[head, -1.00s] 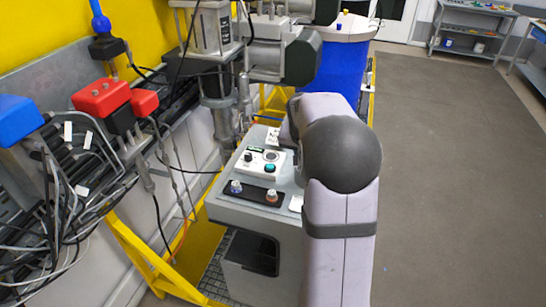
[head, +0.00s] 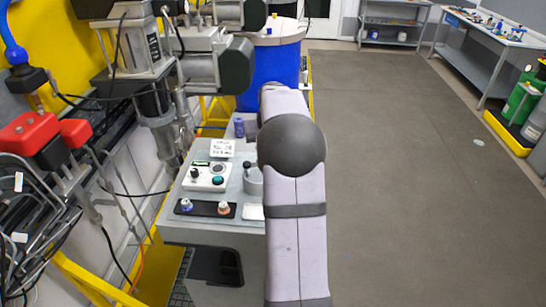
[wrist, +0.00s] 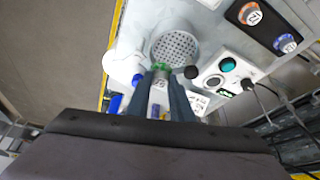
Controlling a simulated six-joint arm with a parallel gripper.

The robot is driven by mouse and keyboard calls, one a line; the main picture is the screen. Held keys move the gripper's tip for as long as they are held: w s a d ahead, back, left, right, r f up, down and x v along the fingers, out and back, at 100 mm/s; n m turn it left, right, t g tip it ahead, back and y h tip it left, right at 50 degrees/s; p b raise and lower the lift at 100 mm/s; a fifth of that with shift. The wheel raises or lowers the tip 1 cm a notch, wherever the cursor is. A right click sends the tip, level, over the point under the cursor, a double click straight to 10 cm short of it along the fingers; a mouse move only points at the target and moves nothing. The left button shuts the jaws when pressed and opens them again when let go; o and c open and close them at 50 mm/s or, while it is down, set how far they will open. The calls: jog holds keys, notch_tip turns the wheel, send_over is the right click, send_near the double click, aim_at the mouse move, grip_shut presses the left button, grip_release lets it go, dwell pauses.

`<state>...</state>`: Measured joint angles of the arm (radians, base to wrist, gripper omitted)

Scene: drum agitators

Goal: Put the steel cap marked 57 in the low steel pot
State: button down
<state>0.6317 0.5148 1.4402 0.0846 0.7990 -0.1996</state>
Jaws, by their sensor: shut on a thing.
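In the wrist view, my gripper (wrist: 160,74) is shut on a small steel cap (wrist: 160,83) with a green edge. Its marking is too small to read surely. The low steel pot (wrist: 175,43), with a perforated floor, lies just beyond the fingertips. The cap shows at the pot's near rim; I cannot tell its height above it. The pot also shows in the head view (head: 253,182), partly behind my arm, which hides my gripper there. The pot looks empty.
A black tray (head: 204,209) holds a blue-ringed cap (wrist: 286,43) and an orange-ringed cap (wrist: 250,14). A control box (head: 206,177) with a joystick and a black-knobbed lever (wrist: 191,72) stand close to the pot.

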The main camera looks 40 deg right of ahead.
jog(key=shift+w+a+r+n+y, duration=0.1)
jog(key=shift+a+n+y, duration=0.1)
jog(key=shift+n, duration=0.4)
jog(key=shift+w+a+r+n+y, duration=0.1)
jog(key=shift+a+n+y, duration=0.1)
jog(key=shift+n, duration=0.4)
jog(key=shift+a+n+t+y, duration=0.15)
jog(key=shift+n+y, duration=0.15)
jog(key=shift+n, duration=0.5)
jog(key=shift+n+t+y, duration=0.15)
jog(key=shift+n+y, duration=0.15)
jog(key=shift+n, duration=0.5)
jog(key=shift+f, duration=0.2)
jog(key=shift+f+b, duration=2.3)
jog(key=shift+f, duration=0.55)
jog(key=shift+f+b, duration=0.35)
jog(key=shift+f, duration=0.1)
jog(key=c, duration=1.5)
grip_release()
jog(key=shift+o, duration=0.3)
